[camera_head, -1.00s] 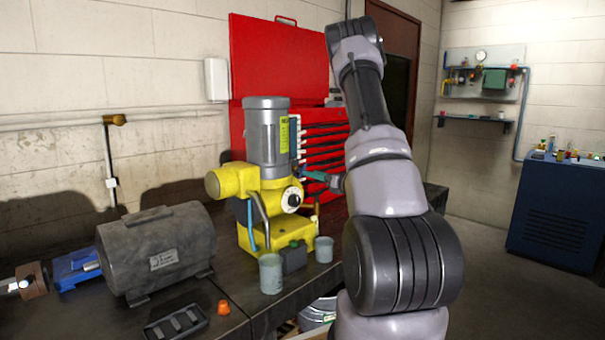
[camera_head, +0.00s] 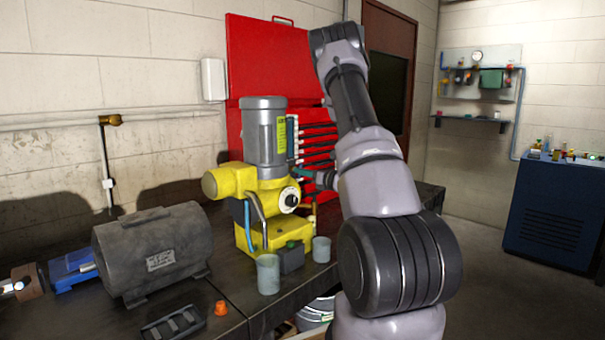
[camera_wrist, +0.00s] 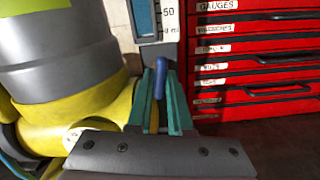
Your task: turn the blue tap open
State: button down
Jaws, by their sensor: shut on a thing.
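The blue tap handle (camera_wrist: 160,76) shows in the wrist view, upright below a graduated gauge with a blue column. My gripper (camera_wrist: 161,88) has its two green fingers on either side of the handle and is shut on it. In the head view my gripper (camera_head: 303,173) reaches from the right to the side of the yellow pump (camera_head: 240,183) with its grey motor. The tap itself is hidden or too small to make out there.
A red tool cabinet (camera_head: 270,60) stands close behind the pump. Two grey cups (camera_head: 267,274) stand before it on the dark bench. A grey motor (camera_head: 152,253) and an orange cap (camera_head: 221,308) are at the left. The floor at right is clear.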

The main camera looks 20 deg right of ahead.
jog(key=shift+n, duration=3.8)
jog(key=c, duration=0.8)
grip_release()
jog(key=v, duration=1)
jog(key=shift+s, duration=0.35)
